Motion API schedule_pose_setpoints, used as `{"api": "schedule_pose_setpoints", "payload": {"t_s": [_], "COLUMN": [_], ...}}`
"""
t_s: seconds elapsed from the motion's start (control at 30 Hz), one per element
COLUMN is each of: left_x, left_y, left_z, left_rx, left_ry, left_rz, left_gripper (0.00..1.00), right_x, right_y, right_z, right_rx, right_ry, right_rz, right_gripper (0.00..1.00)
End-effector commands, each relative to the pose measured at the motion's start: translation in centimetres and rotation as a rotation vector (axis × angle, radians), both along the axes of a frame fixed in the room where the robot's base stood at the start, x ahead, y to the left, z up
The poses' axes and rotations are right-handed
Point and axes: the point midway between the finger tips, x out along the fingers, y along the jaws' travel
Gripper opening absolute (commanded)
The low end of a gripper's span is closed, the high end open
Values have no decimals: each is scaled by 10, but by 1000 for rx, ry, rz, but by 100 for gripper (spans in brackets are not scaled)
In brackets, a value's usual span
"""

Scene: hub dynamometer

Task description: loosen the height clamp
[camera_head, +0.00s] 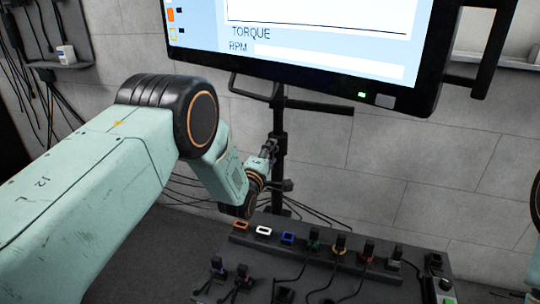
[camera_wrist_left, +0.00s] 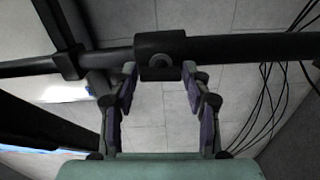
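The height clamp is a dark collar (camera_wrist_left: 160,44) with a small round knob (camera_wrist_left: 160,64) on the stand's pole, which runs across the left wrist view. My left gripper (camera_wrist_left: 161,74) is open, its two fingers apart on either side of the knob. I cannot tell whether the fingers touch it. In the head view my left gripper (camera_head: 269,148) reaches the black pole (camera_head: 280,118) below the monitor, and the clamp is hard to make out there. My right gripper is out of view.
A large monitor (camera_head: 300,40) showing TORQUE and RPM hangs on the stand, with a dark handle bar (camera_head: 320,107) below it. A dark bench panel (camera_head: 330,262) with several coloured connectors and cables stands in front. Loose cables hang by the grey wall (camera_head: 400,150).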

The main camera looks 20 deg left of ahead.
Motion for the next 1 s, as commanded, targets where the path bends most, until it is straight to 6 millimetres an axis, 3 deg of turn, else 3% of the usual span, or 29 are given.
{"api": "schedule_pose_setpoints", "payload": {"t_s": [0.13,0.57,1.0], "left_x": [0,-7,-72], "left_y": [0,0,2], "left_z": [0,-1,-1], "left_rx": [0,1,0], "left_ry": [1,4,5], "left_rz": [0,-1,-1], "left_gripper": [64,64,64], "right_x": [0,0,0], "right_y": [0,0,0], "right_z": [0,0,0], "right_rx": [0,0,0], "right_ry": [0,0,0], "right_rz": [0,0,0], "right_gripper": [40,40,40]}}
